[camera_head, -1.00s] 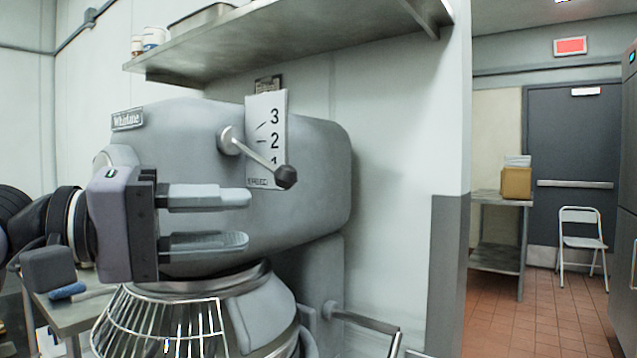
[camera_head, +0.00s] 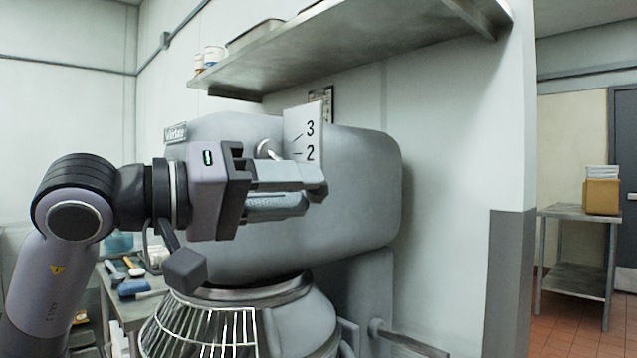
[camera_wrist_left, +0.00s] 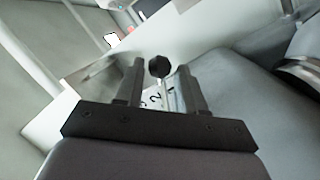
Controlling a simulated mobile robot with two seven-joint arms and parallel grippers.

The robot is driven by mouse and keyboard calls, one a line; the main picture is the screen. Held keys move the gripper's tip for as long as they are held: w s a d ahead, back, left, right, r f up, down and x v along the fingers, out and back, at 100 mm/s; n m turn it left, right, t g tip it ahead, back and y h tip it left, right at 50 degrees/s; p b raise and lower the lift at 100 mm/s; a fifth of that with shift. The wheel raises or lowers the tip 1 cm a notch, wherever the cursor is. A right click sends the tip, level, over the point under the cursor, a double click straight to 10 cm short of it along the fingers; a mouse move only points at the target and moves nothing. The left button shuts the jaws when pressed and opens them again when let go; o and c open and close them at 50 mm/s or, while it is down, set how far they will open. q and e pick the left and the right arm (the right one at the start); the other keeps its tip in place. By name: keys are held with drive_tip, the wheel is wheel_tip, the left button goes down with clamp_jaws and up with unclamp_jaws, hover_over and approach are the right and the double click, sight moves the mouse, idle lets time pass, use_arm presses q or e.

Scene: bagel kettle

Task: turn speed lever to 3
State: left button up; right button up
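The speed lever's pivot (camera_head: 266,148) shows on the grey mixer head, and its dark knob (camera_head: 319,191) shows at my left gripper's fingertips. The rod between them is mostly hidden by my fingers. The white speed plate (camera_head: 291,125) shows 3 and 2; its lower part is covered. My left gripper (camera_head: 312,189) is at the lever. In the left wrist view the knob (camera_wrist_left: 159,67) sits between the two fingertips, with a small gap seen on each side, so the fingers look open around it. My right gripper is not in view.
The mixer head (camera_head: 365,190) fills the middle, with a wire bowl guard (camera_head: 200,330) below. A metal shelf (camera_head: 350,50) hangs above. A table with tools (camera_head: 130,290) stands at the lower left. Open floor and a side table (camera_head: 575,278) are at the right.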

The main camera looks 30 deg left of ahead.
sight(317, 191)
use_arm(q)
drive_tip(key=shift+x, duration=1.7)
clamp_jaws()
